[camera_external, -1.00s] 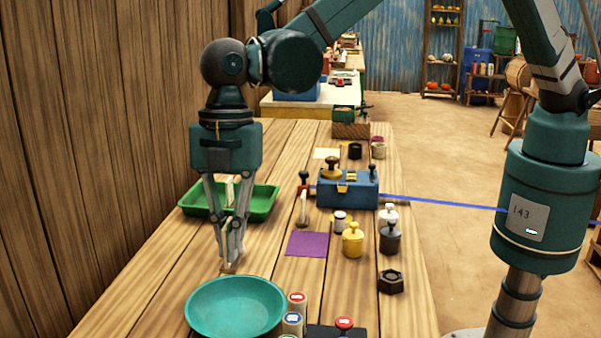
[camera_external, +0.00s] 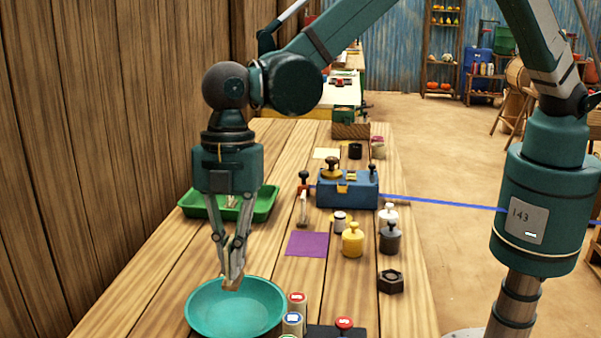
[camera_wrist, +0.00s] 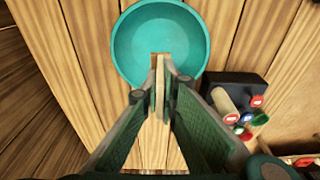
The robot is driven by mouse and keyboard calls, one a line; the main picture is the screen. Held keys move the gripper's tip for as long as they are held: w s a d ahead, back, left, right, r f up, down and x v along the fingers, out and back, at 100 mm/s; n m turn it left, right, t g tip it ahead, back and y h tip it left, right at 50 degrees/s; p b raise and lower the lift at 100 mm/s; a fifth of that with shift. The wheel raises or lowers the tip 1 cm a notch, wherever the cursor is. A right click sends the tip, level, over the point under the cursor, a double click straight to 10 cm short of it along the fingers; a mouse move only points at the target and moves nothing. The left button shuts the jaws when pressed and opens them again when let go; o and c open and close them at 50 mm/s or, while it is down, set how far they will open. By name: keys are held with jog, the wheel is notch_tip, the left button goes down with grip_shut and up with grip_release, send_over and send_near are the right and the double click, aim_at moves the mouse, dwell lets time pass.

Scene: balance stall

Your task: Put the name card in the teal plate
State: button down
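The teal plate (camera_external: 232,312) is round and shallow and lies on the wooden table at the front; it also shows in the wrist view (camera_wrist: 125,40). My gripper (camera_external: 230,278) points down over the far rim of the plate in the external view. Its fingers are closed on a small tan wooden piece, apparently the name card (camera_external: 232,285). In the wrist view the card (camera_wrist: 160,62) sticks out from the fingertips and overlaps the near edge of the plate. Whether the card touches the plate cannot be told.
Red-, blue- and green-capped cylinders (camera_external: 297,303) and a dark block (camera_external: 336,331) stand right of the plate. A green tray (camera_external: 264,204) lies behind. A purple square (camera_external: 307,244), a yellow weight (camera_external: 352,241) and a blue box (camera_external: 347,190) are farther right. A wooden wall borders the left.

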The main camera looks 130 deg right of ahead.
jog(key=b, duration=0.2)
send_over(237, 317)
jog(key=shift+f, duration=3.65)
jog(key=c, duration=2.6)
grip_release()
jog(key=shift+o, duration=0.2)
jog(key=shift+r+p, duration=0.95)
jog(key=shift+r, duration=2.55)
